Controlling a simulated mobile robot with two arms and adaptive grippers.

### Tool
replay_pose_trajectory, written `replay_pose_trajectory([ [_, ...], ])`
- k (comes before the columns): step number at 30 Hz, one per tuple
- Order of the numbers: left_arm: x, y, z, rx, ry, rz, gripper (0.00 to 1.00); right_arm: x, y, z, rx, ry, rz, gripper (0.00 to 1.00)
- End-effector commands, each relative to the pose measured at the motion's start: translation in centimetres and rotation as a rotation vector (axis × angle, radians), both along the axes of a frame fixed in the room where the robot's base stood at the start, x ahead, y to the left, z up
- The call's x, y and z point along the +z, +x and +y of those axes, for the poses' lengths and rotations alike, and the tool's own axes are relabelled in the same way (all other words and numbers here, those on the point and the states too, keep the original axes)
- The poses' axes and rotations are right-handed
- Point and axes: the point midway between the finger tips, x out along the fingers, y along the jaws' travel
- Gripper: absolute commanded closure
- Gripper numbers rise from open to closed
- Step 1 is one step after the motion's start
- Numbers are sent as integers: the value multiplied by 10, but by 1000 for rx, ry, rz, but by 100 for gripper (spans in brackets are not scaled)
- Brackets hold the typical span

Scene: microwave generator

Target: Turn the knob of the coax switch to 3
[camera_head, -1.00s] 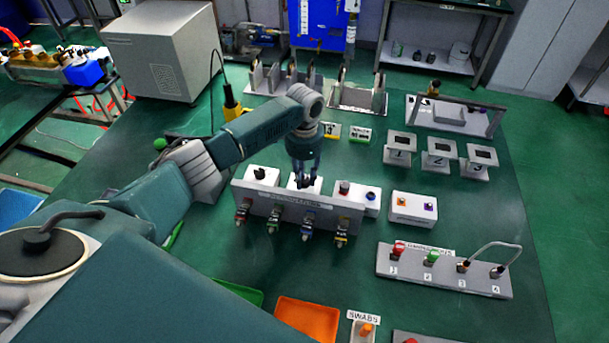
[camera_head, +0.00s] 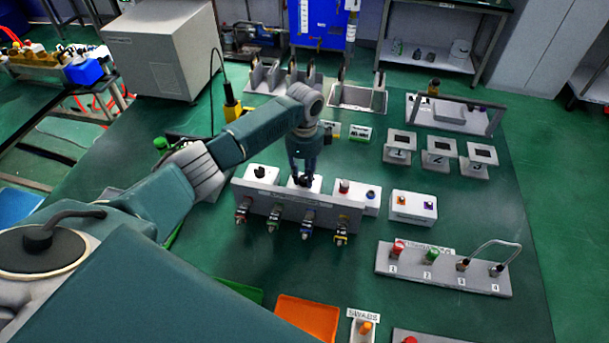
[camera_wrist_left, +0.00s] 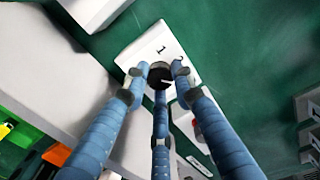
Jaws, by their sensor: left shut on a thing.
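The coax switch is a small white box (camera_head: 316,187) behind the grey connector panel, with the numbers 1 and 2 visible on its top (camera_wrist_left: 150,46) in the left wrist view. Its dark round knob (camera_wrist_left: 160,73) sits between the fingers. My left gripper (camera_head: 304,181) points down over the box and is shut on the knob, with fingers around it. In the left wrist view, the gripper (camera_wrist_left: 160,80) hides part of the box; I cannot read the knob's pointer or see a 3. The right gripper is not in view.
A white box with a black knob (camera_head: 261,172) stands left of the switch, and one with red and black knobs (camera_head: 344,187) stands right. The grey panel (camera_head: 290,208) with hanging connectors is in front.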

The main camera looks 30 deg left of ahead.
Motion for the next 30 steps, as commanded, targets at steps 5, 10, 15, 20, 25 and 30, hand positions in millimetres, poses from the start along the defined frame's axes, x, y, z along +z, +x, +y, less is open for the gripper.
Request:
replay_pose_trajectory([
  [5,1,1,1,-14,2,-3,100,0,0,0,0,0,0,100],
  [10,2,1,2,-14,3,-4,100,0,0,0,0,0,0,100],
  [15,2,1,2,-13,4,-3,69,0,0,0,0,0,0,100],
  [20,1,1,1,-13,2,-3,56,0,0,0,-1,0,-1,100],
  [25,1,1,1,-13,1,-2,56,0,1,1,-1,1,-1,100],
  [30,13,1,1,-12,1,-4,56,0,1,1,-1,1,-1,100],
])
